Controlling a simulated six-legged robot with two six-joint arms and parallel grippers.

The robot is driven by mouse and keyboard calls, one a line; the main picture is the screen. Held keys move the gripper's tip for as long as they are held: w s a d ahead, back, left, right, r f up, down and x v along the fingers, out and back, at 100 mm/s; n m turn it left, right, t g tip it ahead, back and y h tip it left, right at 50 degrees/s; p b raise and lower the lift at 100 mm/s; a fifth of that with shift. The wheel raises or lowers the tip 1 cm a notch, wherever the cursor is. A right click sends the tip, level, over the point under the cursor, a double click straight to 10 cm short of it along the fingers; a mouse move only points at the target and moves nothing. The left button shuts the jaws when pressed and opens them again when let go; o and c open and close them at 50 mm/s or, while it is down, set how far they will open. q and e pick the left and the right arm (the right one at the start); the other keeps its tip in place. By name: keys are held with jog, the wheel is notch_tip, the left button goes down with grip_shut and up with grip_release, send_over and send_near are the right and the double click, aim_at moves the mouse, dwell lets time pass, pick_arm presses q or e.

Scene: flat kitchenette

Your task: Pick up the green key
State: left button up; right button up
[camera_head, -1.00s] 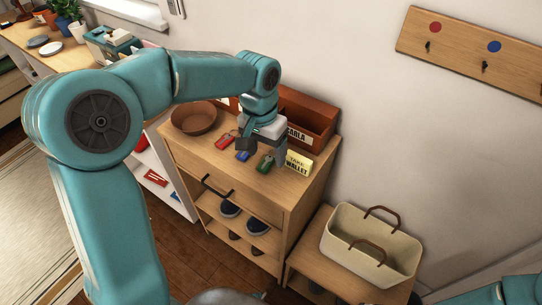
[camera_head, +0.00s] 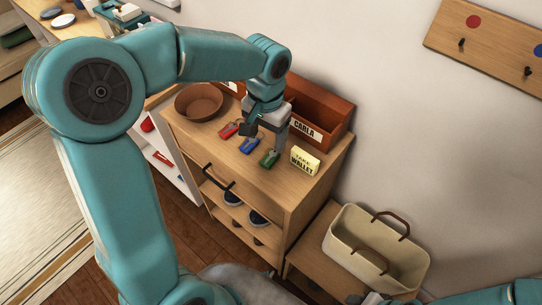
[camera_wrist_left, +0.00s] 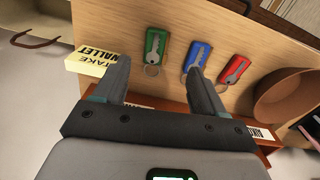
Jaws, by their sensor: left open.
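The green key (camera_head: 269,158) lies on the wooden cabinet top (camera_head: 312,180), in front of my left gripper (camera_head: 265,142). In the left wrist view the green key (camera_wrist_left: 155,47) has a silver key shape and a ring, and lies beyond and between the two open fingertips (camera_wrist_left: 158,72), nearer the left one. Nothing is held between the fingers. A blue key (camera_head: 249,144) and a red key (camera_head: 229,129) lie in a row to its left; in the wrist view the blue key (camera_wrist_left: 197,57) is close to the right fingertip. My right gripper is not clearly in view.
A yellow "Take wallet" block (camera_head: 305,160) stands close to the right of the green key. A brown bowl (camera_head: 199,101) sits at the left and a reddish-brown box (camera_head: 322,117) labelled "Carla" stands behind. A cream basket (camera_head: 350,235) stands lower right.

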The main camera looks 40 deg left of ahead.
aim_at(270, 155)
pick_arm(q)
jog(key=shift+f, duration=0.7)
jog(key=shift+s+d+f, duration=0.1)
jog(key=shift+d+f, duration=0.05)
jog(key=shift+f, duration=0.3)
jog(key=f, duration=0.4)
jog(key=shift+w+f, duration=0.35)
jog(key=shift+s+d, duration=0.1)
jog(key=shift+s+r, duration=0.1)
jog(key=c, duration=1.1)
jog(key=shift+c, duration=0.6)
jog(key=shift+w+r, duration=0.2)
jog(key=shift+r, duration=0.1)
notch_tip(270, 155, up, 19)
jog(key=p, duration=0.1)
jog(key=shift+r+p, duration=0.2)
jog(key=shift+p, duration=0.2)
